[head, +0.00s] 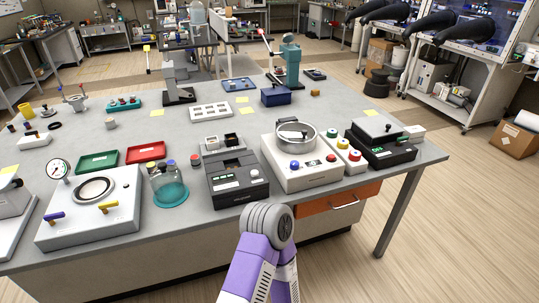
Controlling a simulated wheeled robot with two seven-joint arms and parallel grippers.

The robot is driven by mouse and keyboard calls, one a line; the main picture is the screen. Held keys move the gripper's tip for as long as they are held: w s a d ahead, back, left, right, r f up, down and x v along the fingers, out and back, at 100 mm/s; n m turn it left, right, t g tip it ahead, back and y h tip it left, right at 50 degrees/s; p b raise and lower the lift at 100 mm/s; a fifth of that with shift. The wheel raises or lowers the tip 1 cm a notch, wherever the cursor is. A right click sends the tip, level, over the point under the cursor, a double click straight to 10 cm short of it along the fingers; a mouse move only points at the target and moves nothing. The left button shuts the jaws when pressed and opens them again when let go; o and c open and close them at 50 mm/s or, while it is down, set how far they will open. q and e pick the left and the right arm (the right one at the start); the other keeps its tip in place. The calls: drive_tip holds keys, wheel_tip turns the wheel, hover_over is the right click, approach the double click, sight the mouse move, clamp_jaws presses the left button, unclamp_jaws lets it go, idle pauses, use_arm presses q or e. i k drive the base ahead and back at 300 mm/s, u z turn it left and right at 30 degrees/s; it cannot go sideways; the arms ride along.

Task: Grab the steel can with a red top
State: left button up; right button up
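A small grey metal can with a red top (196,161) stands on the grey table, between the glass dome and the black box with a display. Small cans or knobs with dark and reddish tops (28,127) also stand at the far left, too small to tell apart. One of my arms, purple and white with a grey round joint, rises from the bottom centre in front of the table edge. No fingers of either gripper show.
The glass dome (168,187), black display box (236,178) and white balance-like device (302,170) line the front edge. Green (97,161) and red (146,152) trays lie behind. An orange drawer (343,199) is under the right side.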

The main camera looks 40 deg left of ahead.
sight(195, 162)
drive_tip(key=z, duration=1.2)
drive_tip(key=k, duration=1.5)
drive_tip(key=u, duration=1.7)
